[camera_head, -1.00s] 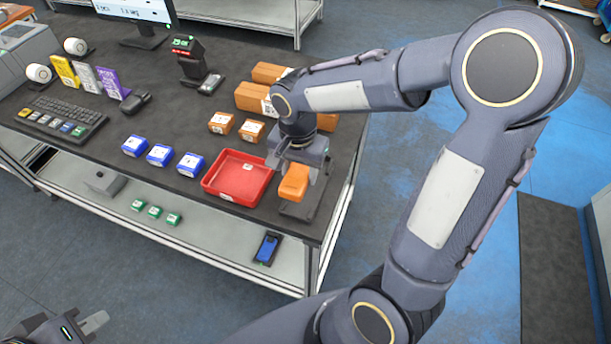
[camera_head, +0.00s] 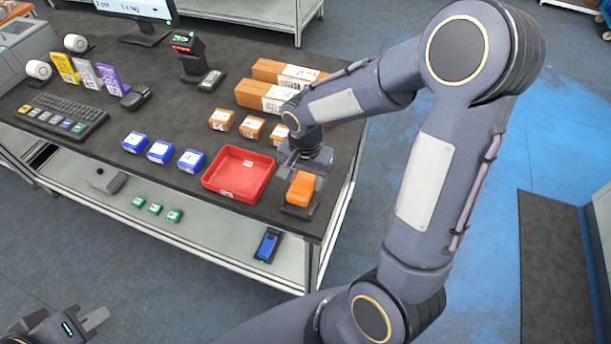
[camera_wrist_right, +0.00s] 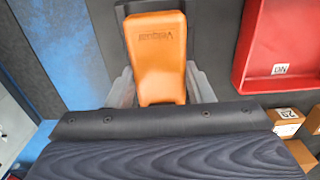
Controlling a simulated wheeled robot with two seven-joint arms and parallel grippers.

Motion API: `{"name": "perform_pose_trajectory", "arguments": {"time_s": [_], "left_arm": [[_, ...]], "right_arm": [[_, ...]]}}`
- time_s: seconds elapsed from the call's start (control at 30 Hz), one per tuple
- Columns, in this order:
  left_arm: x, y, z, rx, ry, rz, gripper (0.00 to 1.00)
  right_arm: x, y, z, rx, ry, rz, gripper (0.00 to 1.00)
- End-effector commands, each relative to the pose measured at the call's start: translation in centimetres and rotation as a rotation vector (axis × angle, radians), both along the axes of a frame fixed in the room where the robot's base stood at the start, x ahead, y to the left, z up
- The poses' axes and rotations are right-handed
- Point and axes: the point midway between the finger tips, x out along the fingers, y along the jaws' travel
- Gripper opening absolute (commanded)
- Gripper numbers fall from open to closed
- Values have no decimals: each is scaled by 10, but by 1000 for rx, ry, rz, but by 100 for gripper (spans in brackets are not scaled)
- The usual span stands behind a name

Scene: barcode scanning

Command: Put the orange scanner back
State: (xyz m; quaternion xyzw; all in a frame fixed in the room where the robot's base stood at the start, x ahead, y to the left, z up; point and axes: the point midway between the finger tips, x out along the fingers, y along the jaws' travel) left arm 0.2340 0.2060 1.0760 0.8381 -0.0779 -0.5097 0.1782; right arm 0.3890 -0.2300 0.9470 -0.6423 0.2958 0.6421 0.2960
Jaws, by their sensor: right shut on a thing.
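The orange scanner (camera_head: 300,188) is held by my right gripper (camera_head: 303,171) at the table's right front corner. In the right wrist view the scanner (camera_wrist_right: 157,50) sits between the two grey fingers, which are shut on it. A dark stand (camera_head: 299,211) is directly below the scanner in the head view. The scanner hides part of the stand, so I cannot tell whether they touch. My left gripper (camera_head: 95,318) is low at the left, away from the table; its jaw opening is not clear.
A red tray (camera_head: 238,174) stands just left of the scanner. Small orange boxes (camera_head: 252,128), blue boxes (camera_head: 160,152) and larger brown boxes (camera_head: 268,97) are also on the table. A blue handheld device (camera_head: 268,245) lies on the lower shelf.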

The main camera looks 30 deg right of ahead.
Motion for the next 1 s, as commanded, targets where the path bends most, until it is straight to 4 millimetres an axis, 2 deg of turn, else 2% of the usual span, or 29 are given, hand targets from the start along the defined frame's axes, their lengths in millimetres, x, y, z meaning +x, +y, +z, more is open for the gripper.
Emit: {"name": "perform_pose_trajectory", "arguments": {"time_s": [0.3,0.33,0.5,0.77,0.93,1.0], "left_arm": [[0,0,-7,0,0,0,0],[0,0,-7,0,0,0,0],[0,0,-7,0,0,0,0],[0,0,-6,0,0,0,0],[0,0,11,0,0,0,0],[0,0,6,0,-1,0,0]], "right_arm": [[0,0,-6,0,-1,0,17],[0,0,-6,0,0,0,50],[0,0,-6,0,0,0,69],[0,0,-5,0,0,0,69],[0,0,11,0,0,-1,69],[1,0,18,0,-6,-2,69]]}}
